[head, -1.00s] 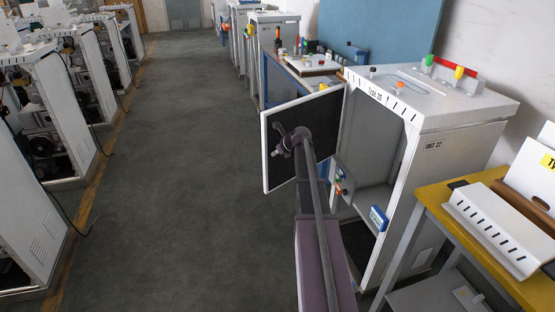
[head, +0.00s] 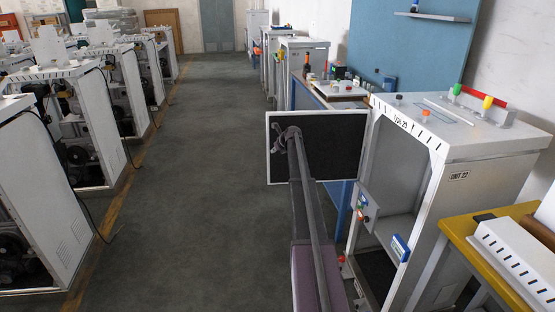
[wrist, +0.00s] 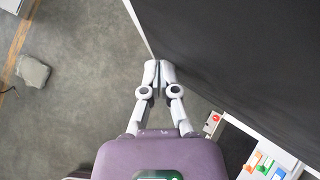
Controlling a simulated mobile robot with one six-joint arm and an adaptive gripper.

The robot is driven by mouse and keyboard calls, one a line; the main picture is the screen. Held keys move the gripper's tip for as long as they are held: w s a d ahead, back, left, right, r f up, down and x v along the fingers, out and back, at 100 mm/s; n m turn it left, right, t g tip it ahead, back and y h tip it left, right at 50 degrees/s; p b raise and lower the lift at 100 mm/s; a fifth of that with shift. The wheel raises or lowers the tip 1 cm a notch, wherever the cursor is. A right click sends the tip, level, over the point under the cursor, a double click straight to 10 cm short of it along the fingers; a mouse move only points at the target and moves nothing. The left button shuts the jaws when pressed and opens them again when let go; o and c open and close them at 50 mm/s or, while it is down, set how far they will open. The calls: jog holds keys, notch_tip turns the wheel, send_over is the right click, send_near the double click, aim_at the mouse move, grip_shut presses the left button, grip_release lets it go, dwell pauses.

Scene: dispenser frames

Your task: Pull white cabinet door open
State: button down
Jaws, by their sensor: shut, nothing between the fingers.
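The white cabinet (head: 436,150), labelled Unit 22, stands at the right in the head view. Its door (head: 335,145), a dark panel with a white rim, stands swung wide open from the cabinet's far front edge, so the inside shows. My gripper (head: 280,142) is in front of the dark inner face, close to the free edge. In the wrist view, my gripper (wrist: 159,66) is shut and empty, its tips together beside the dark door panel (wrist: 235,60) near its white edge. I cannot tell whether the tips touch the panel.
A yellow-topped table (head: 500,262) stands close to the cabinet at the right. Behind the door is a blue-framed bench (head: 335,95) with small items. A row of white machines (head: 75,200) lines the left.

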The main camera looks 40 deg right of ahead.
jog(key=shift+w+d, duration=0.55)
jog(key=shift+w, duration=0.25)
jog(key=shift+w+d, duration=0.5)
jog(key=shift+w, duration=0.25)
jog(key=shift+s+a, duration=0.1)
jog(key=s+a, duration=0.1)
jog(key=s, duration=0.1)
jog(key=s+a, duration=0.1)
jog(key=shift+s+a+r+p, duration=0.2)
jog(key=shift+a+r+p, duration=0.1)
jog(key=shift+a, duration=0.05)
jog(key=s+a+r+p, duration=0.3)
jog(key=s+r+p, duration=0.2)
jog(key=r+p, duration=0.1)
jog(key=shift+a+r, duration=0.2)
jog(key=shift+a, duration=0.2)
jog(key=shift+s, duration=0.1)
